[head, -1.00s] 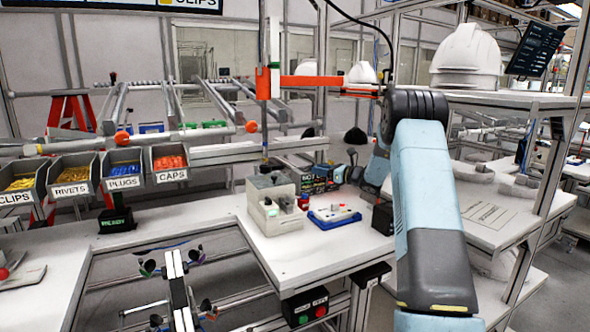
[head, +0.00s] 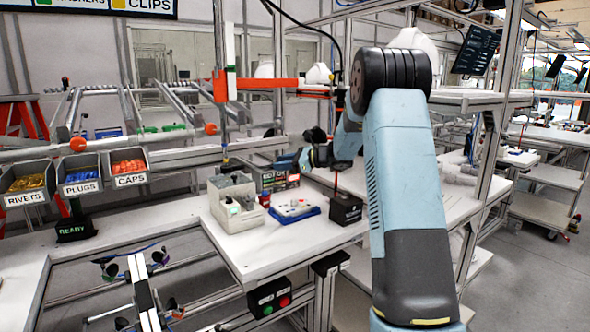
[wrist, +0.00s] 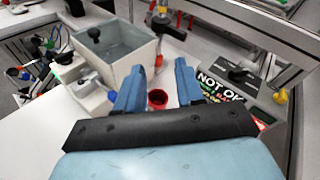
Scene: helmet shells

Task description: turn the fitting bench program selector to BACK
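On the bench (head: 262,258) stands a grey-white fixture box (head: 237,216) with small knobs and a green light. In the wrist view its open-topped part (wrist: 117,47) shows a black ball knob, with a grey lever-like knob (wrist: 90,84) on the near side. Beside it lies a blue base (head: 296,211) with a white top and small controls. I cannot tell which control is the program selector, and no BACK mark is readable. My gripper (wrist: 158,85) is open and empty, above the bench's back part. A red cup-like thing (wrist: 157,99) shows below, between the fingers.
A NOT OK sign (wrist: 220,88) stands right of the fingers. A black box (head: 346,209) with a red stem is at the bench's right. A green-and-red button box (head: 270,297) hangs at the front edge. Labelled bins (head: 80,175) stand left. The bench's front is clear.

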